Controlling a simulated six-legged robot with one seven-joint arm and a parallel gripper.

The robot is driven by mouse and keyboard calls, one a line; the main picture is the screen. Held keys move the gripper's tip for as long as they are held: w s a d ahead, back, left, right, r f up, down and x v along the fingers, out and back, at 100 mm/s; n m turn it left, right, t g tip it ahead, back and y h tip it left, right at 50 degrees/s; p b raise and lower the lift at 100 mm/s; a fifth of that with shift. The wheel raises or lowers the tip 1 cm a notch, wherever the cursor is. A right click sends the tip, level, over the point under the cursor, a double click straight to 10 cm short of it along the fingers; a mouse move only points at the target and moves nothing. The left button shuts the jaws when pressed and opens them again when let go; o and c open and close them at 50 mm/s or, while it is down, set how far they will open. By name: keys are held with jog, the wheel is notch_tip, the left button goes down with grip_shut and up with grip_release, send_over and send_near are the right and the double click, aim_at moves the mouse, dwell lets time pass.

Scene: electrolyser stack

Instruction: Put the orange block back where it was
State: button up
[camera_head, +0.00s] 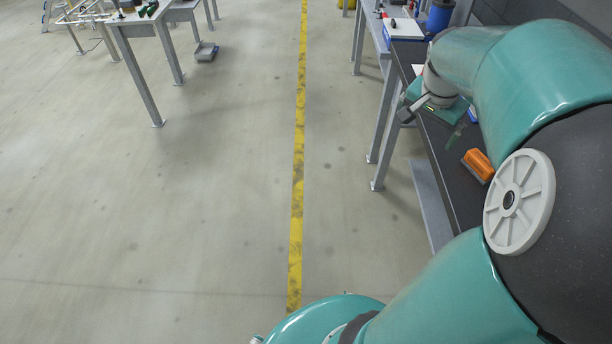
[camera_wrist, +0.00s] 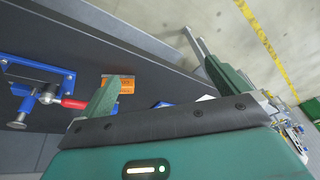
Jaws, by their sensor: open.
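The orange block (camera_head: 477,163) lies on the dark bench top (camera_head: 440,148) near its front edge, at the right of the head view, close to my arm. In the wrist view the orange block (camera_wrist: 128,82) shows behind the left finger, which hides part of it. My gripper (camera_wrist: 166,86) is open, with its green fingers wide apart and nothing between them. In the head view my gripper (camera_head: 433,118) is over the bench's front edge, farther along the bench than the block. The two are apart.
A blue fixture with a red-handled clamp (camera_wrist: 70,102) is on the bench in the wrist view. A white board (camera_head: 403,28) and a blue drum (camera_head: 439,17) are farther along. Another table (camera_head: 140,17) stands at left. The floor between, with a yellow line (camera_head: 298,150), is clear.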

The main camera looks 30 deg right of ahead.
jog(key=s+a+r+n+t+y, duration=0.1)
jog(key=a+n, duration=0.6)
jog(key=a, duration=0.9)
jog(key=s+a+r+n+t+y, duration=0.1)
jog(key=a+n, duration=0.6)
jog(key=a, duration=0.9)
jog(key=shift+s+r+t+y, duration=0.3)
jog(key=shift+s+t+y, duration=0.2)
jog(key=shift+s+t, duration=0.3)
jog(key=shift+c, duration=0.4)
